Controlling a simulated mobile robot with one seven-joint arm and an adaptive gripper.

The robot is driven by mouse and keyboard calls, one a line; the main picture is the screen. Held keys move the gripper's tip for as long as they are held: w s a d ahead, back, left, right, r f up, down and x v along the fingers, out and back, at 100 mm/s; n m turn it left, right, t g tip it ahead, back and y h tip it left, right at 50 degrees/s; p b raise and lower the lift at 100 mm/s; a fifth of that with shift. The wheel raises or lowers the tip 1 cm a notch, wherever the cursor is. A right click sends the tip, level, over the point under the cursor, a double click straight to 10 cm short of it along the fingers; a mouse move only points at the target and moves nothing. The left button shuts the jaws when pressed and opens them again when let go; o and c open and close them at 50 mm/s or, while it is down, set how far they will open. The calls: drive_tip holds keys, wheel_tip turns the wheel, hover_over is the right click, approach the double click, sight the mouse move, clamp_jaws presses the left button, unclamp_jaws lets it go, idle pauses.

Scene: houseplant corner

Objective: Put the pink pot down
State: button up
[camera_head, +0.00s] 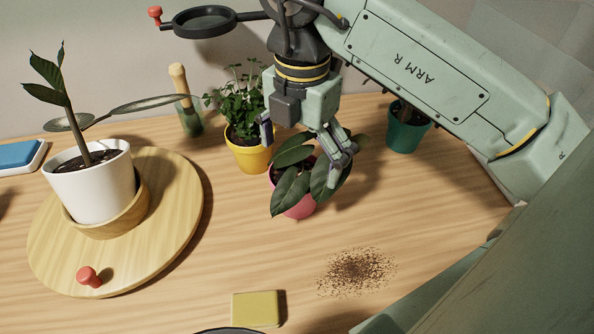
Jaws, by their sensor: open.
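The pink pot (296,207) stands upright on the wooden table, in the middle of the head view. It holds a plant with broad dark green leaves (291,184) that cover much of its rim. My gripper (309,156) is directly above and around the top of this plant, with its fingers spread open. One finger comes down at the right over the leaves, the other is at the left near the yellow pot. I cannot tell whether a finger touches the leaves or the pot.
A yellow pot (250,158) stands close behind left, a teal pot (406,133) behind right. A round wooden board (180,215) at left bears a white pot (95,190) and a red knob (88,277). Spilled soil (357,271) and a yellow block (256,309) lie in front.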

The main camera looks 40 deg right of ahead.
sight(299, 176)
drive_tip(key=f, duration=0.2)
drive_tip(key=f+b, duration=0.1)
drive_tip(key=shift+s+a+f, duration=0.1)
drive_tip(key=shift+s+a, duration=0.1)
drive_tip(key=shift+a, duration=0.1)
drive_tip(key=shift+f, duration=0.35)
drive_tip(key=shift+c, duration=0.2)
drive_tip(key=c, duration=1.6)
wheel_tip(299, 176, up, 10)
drive_tip(key=shift+r+b, duration=0.1)
drive_tip(key=shift+b, duration=0.75)
